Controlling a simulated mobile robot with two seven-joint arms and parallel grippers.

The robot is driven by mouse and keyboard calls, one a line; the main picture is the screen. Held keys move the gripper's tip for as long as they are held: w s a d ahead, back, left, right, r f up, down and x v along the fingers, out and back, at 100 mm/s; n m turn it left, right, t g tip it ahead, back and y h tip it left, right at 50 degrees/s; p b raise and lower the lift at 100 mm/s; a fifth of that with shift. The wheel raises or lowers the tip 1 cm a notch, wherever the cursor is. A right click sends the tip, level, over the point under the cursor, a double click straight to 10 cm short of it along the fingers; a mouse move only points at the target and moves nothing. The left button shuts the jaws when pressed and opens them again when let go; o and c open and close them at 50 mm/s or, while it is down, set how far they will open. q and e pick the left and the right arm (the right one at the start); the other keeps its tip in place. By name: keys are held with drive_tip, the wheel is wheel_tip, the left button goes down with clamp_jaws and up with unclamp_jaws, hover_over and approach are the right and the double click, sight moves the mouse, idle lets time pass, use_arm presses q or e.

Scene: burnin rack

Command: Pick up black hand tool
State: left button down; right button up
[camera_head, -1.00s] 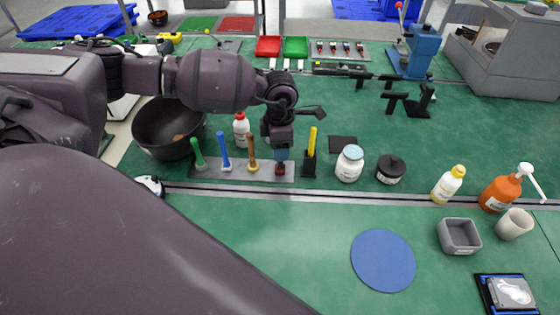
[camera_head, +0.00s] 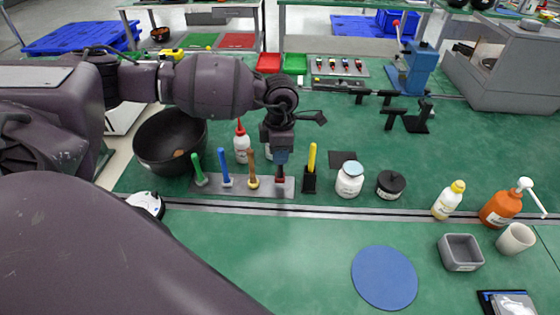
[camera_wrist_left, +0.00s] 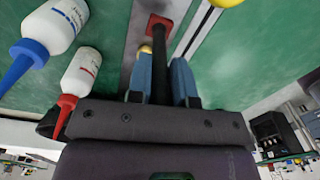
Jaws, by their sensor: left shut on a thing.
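My left gripper (camera_head: 281,160) points down over the grey tool rack (camera_head: 215,186) at its right end. Its two blue fingers show in the left wrist view (camera_wrist_left: 161,85), shut on the black hand tool (camera_wrist_left: 160,74), which lies between them. The fingers hide most of the tool in the head view. A red piece (camera_head: 280,181) shows just below the fingers at the rack; I cannot tell if the tool is clear of it. Green (camera_head: 197,166), blue (camera_head: 222,162) and brown (camera_head: 251,165) handles stand upright to the left. My right gripper is not in view.
A yellow-handled tool (camera_head: 311,160) stands in a black holder close on the right. A red-capped bottle (camera_head: 241,149) and black bowl (camera_head: 165,142) are behind and left. A white jar (camera_head: 350,181) stands farther right. The front green table is mostly clear around a blue disc (camera_head: 384,278).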

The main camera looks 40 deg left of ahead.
use_arm(q)
wheel_tip(320, 180, up, 17)
drive_tip(key=shift+f, duration=0.1)
idle(0.7)
